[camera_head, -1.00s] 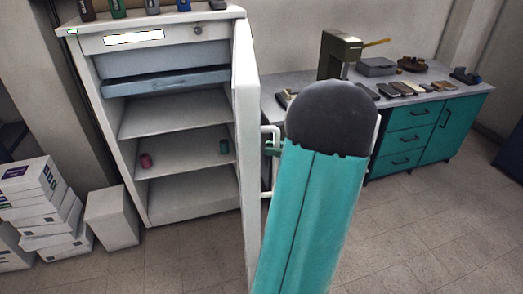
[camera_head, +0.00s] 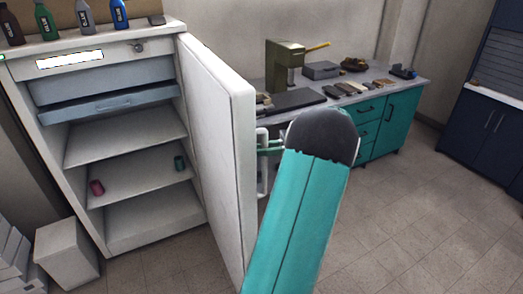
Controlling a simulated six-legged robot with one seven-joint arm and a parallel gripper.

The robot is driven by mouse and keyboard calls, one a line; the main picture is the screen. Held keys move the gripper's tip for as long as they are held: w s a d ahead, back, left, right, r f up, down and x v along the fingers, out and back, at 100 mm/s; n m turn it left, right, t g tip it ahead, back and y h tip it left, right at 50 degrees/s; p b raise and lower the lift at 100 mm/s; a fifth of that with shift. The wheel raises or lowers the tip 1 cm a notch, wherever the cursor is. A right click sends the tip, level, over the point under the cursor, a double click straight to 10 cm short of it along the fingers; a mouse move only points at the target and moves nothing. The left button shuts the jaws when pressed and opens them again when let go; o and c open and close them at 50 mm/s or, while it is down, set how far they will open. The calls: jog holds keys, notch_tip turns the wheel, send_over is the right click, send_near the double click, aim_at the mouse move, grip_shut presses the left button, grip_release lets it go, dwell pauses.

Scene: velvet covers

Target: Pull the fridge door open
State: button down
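The white fridge (camera_head: 140,232) stands at the left with its inside showing: shelves, a pale blue drawer (camera_head: 120,105), a red can (camera_head: 96,187) and a green can (camera_head: 179,163). Its door (camera_head: 222,130) stands wide open, hinged on the right side of the cabinet and swung toward me. The white handle (camera_head: 262,172) is on the door's outer face, at the right. My teal and black arm covers much of the area beside the handle. A small green part of my gripper (camera_head: 268,147) shows at the handle. Its fingertips are mostly hidden, so their closure is unclear.
Several bottles (camera_head: 83,16) stand on top of the fridge. A teal-fronted counter (camera_head: 398,120) with a green machine (camera_head: 284,65) and tools is behind the door. A white bin (camera_head: 66,252) and stacked boxes (camera_head: 12,255) are at lower left. The floor at right is clear.

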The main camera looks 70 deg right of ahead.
jog(key=shift+s, duration=0.1)
jog(key=c, duration=1.4)
grip_release()
jog(key=shift+c, duration=0.2)
jog(key=v, duration=1.3)
jog(key=shift+s+d, duration=0.25)
